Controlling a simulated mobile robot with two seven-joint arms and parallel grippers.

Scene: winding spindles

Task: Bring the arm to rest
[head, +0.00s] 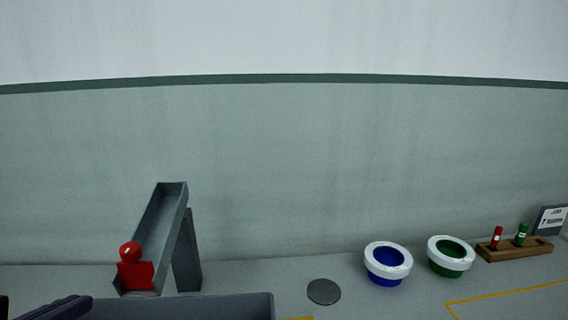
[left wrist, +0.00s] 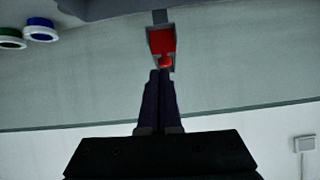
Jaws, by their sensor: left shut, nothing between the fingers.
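My left gripper (head: 62,307) shows only in part at the bottom left of the head view. In the left wrist view its two dark fingers (left wrist: 160,74) lie together, shut and empty. A red piece with a round knob (head: 136,274) sits at the low end of a grey sloped chute (head: 158,222). In the left wrist view the red piece (left wrist: 162,41) is just beyond the fingertips, its knob towards them; I cannot tell the exact gap. My right gripper is not in view.
A dark grey box-like shape (head: 190,306) fills the bottom edge. A dark disc (head: 323,291), a blue cup (head: 387,265) and a green cup (head: 450,257) with white rims stand to the right. A wooden rack (head: 513,249) holds a red and a green peg. A small sign (head: 552,219) stands behind.

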